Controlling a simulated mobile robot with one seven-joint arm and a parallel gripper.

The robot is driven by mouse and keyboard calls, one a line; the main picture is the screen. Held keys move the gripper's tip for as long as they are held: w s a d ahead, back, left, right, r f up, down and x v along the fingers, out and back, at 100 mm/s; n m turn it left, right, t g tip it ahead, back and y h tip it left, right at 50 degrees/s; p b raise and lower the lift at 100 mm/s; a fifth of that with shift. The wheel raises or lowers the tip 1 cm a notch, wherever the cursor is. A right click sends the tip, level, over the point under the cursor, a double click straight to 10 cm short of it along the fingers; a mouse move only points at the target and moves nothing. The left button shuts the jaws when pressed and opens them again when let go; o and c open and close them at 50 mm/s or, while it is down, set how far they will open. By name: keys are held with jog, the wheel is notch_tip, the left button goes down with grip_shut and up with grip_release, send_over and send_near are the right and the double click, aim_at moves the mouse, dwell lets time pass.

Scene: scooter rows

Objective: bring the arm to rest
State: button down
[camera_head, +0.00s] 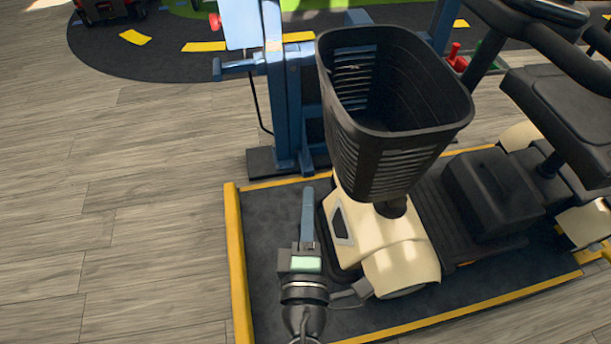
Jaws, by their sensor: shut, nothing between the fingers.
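My gripper (308,198) is in the lower middle of the head view. Its long blue-grey fingers are together and point away toward the blue stand. The dark gripper body has a pale green panel. My wrist runs down out of the picture's bottom edge. Nothing shows between the fingers. The gripper is in front of the dark mat (268,225) in the picture, just left of the cream front of a mobility scooter (402,265). I cannot tell whether it touches the scooter or how high it is above the mat.
The scooter's black basket (365,150) rises right of my gripper. A blue stand (283,95) on a dark base is beyond the fingertips. A yellow border (237,265) edges the mat. The wooden floor (120,220) on the left is clear.

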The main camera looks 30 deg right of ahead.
jog(key=shift+v, duration=2.75)
jog(key=shift+w+a, duration=0.1)
jog(key=w+a+r+m+t+y, duration=0.15)
jog(key=w+r+m, duration=0.25)
jog(key=r, duration=0.5)
jog(key=w+a+r+m+t, duration=0.2)
jog(key=w+a+r+m, duration=0.15)
jog(key=r, duration=0.65)
jog(key=w+a+r+m+t+y, duration=0.15)
jog(key=w+r+m, duration=0.25)
jog(key=r, duration=0.5)
jog(key=s+a+r+t+y, duration=0.2)
jog(key=s+r, duration=0.1)
jog(key=r, duration=0.5)
jog(key=s+a+r+t+y+p, duration=0.1)
jog(key=s+a+r+t+y, duration=0.15)
jog(key=r, duration=0.55)
jog(key=s+a+r+t+y, duration=0.2)
jog(key=r+t, duration=0.1)
jog(key=r, duration=0.5)
notch_tip(320, 180, up, 31)
jog(key=p, duration=3.2)
jog(key=shift+r, duration=0.25)
jog(key=shift+f, duration=0.1)
